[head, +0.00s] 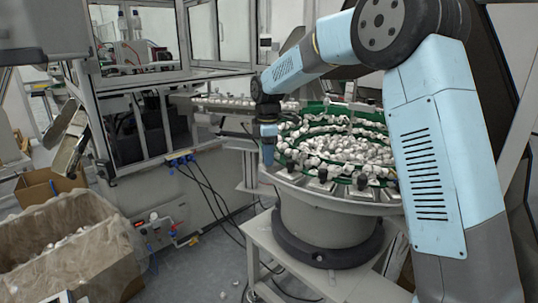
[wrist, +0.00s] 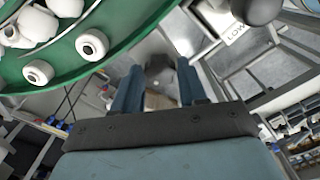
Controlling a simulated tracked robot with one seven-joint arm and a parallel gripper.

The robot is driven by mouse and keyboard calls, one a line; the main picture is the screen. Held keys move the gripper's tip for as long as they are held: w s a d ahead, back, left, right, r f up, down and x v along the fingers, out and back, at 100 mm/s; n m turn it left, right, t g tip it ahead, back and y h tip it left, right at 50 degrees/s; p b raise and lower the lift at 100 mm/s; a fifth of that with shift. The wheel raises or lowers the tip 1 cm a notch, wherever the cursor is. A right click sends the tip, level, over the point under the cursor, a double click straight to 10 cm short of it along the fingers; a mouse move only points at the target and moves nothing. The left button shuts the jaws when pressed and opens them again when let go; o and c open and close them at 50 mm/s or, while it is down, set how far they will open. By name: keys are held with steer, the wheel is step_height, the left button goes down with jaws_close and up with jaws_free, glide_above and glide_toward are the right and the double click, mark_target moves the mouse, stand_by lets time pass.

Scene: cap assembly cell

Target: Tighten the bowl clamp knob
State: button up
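The feeder bowl (head: 335,218) is a round grey drum with a green inner track, full of white caps. Several black clamp knobs, one at the front (head: 322,175) and one to its right (head: 362,182), stand along its rim. My gripper (head: 268,160) points down at the bowl's left edge. In the wrist view, the two blue fingers of my gripper (wrist: 159,68) are apart. A blurred dark shape shows beyond and between them; I cannot tell whether it is a knob. A dark rounded knob (wrist: 258,10) shows at the top right, outside the fingers.
In the wrist view, the green track (wrist: 85,75) with white caps lies close at upper left, and a "LOW" label (wrist: 234,22) at upper right. A bench (head: 350,285) carries the bowl. A lined carton (head: 70,245) stands at left. Cables hang behind the bench.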

steer(key=c, duration=0.6)
steer(key=shift+d, duration=0.15)
